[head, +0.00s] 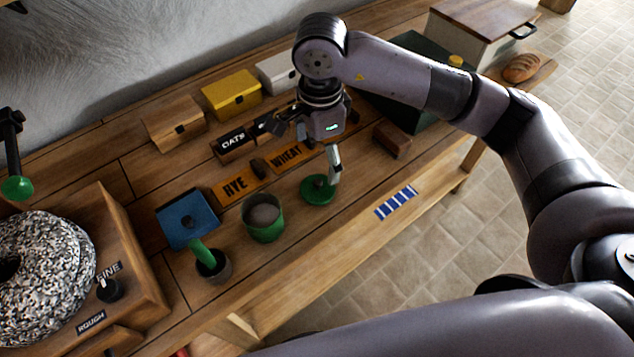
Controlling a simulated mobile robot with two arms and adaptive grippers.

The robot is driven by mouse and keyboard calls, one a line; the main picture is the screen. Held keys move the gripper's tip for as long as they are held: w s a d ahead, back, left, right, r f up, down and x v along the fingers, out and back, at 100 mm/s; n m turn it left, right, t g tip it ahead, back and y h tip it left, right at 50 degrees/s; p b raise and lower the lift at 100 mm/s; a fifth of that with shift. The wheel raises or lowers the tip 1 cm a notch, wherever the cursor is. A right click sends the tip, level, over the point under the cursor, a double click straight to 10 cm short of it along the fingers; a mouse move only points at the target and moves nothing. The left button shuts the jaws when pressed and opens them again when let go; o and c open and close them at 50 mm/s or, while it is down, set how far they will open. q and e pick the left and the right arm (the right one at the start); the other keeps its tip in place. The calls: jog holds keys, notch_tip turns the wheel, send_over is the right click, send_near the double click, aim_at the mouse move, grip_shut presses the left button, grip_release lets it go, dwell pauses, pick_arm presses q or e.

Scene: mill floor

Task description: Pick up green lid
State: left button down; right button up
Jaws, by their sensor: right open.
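The green lid (317,191) is a small round disc lying on the wooden bench, right of the green cup. My right gripper (301,153) is above the bench beside the lid, with its fingers spread. One finger points down and its tip is at the lid's right side; I cannot tell whether it touches. The other finger reaches out to the left, near the OATS block. Nothing shows held between the fingers. The finger hides a little of the lid. My left gripper is not in view.
A green cup (264,224) with greyish contents stands left of the lid. RYE (238,186) and WHEAT (287,155) blocks lie behind. A brown block (392,139) and blue-white striped strip (396,203) are to the right. A millstone (45,262) stands at left.

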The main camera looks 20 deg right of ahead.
aim_at(320, 181)
notch_tip(320, 181, down, 4)
jog(key=shift+w+r+p, duration=0.1)
jog(key=shift+w+p, duration=0.05)
jog(key=shift+p, duration=0.3)
notch_tip(320, 181, down, 4)
jog(key=shift+w+r+p, duration=0.1)
jog(key=shift+p, duration=0.3)
jog(key=shift+d+f+p, duration=0.1)
jog(key=shift+f+p, duration=0.2)
jog(key=f, duration=0.1)
jog(key=f+p, duration=0.1)
jog(key=f, duration=0.1)
jog(key=shift+w+d+f+p, duration=0.15)
jog(key=shift+w+f+p, duration=0.15)
jog(key=shift+f, duration=0.45)
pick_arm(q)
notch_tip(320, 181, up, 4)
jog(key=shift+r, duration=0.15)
pick_arm(e)
jog(key=c, duration=0.5)
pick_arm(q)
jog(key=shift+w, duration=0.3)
pick_arm(e)
jog(key=c, duration=0.6)
